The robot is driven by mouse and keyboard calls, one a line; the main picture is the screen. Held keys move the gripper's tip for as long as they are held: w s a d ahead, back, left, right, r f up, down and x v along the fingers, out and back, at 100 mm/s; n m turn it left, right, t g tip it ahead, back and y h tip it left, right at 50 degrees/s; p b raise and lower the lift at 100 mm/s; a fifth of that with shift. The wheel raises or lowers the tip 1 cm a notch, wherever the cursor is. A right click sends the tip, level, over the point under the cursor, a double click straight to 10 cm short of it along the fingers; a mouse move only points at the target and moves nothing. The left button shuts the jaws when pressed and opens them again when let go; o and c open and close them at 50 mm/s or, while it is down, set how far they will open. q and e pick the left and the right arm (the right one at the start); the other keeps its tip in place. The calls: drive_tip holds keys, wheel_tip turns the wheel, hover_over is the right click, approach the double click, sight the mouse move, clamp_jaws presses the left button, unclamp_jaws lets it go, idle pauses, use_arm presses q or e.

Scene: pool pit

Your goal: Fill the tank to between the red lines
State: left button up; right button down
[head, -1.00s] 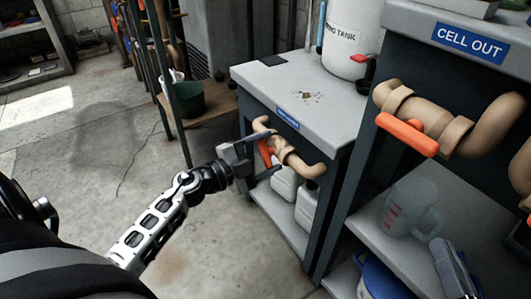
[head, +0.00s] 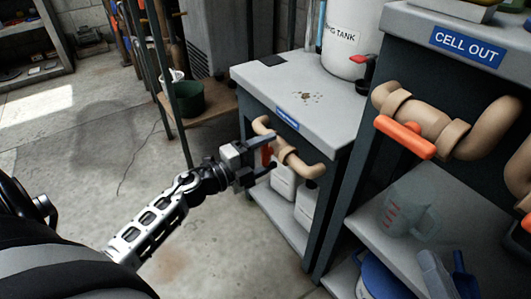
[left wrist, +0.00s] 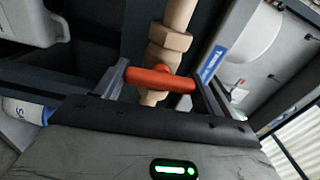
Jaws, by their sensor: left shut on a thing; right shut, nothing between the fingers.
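My left gripper (head: 262,161) is shut on the orange handle (left wrist: 160,79) of the beige pipe valve (head: 290,157) on the front of the low grey cabinet. In the left wrist view the handle spans between the two fingers. A white tank (head: 350,38), its label partly cut off, stands on that cabinet with a small red-handled tap (head: 360,60). No red lines show on its visible part. A translucent jug (head: 408,213) with red markings sits on the right shelf.
A second beige pipe with an orange handle (head: 405,137) juts out under the CELL OUT sign (head: 467,45). White containers (head: 307,208) stand under the low cabinet. A blue scoop-like item (head: 463,277) lies at the lower right. The floor at left is clear.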

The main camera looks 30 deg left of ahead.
use_arm(q)
drive_tip(key=shift+m, duration=0.5)
use_arm(e)
drive_tip(key=shift+w+r, duration=0.1)
drive_tip(key=shift+r, duration=0.05)
use_arm(q)
drive_tip(key=o, duration=1)
drive_tip(key=p+v, duration=0.2)
drive_tip(key=v, duration=1.4)
drive_tip(key=shift+p, duration=0.35)
use_arm(e)
drive_tip(key=shift+d+f+n+g+h, duration=0.3)
drive_tip(key=shift+f+n+h, duration=0.25)
drive_tip(key=shift+f, duration=0.2)
drive_tip(key=shift+r, duration=0.15)
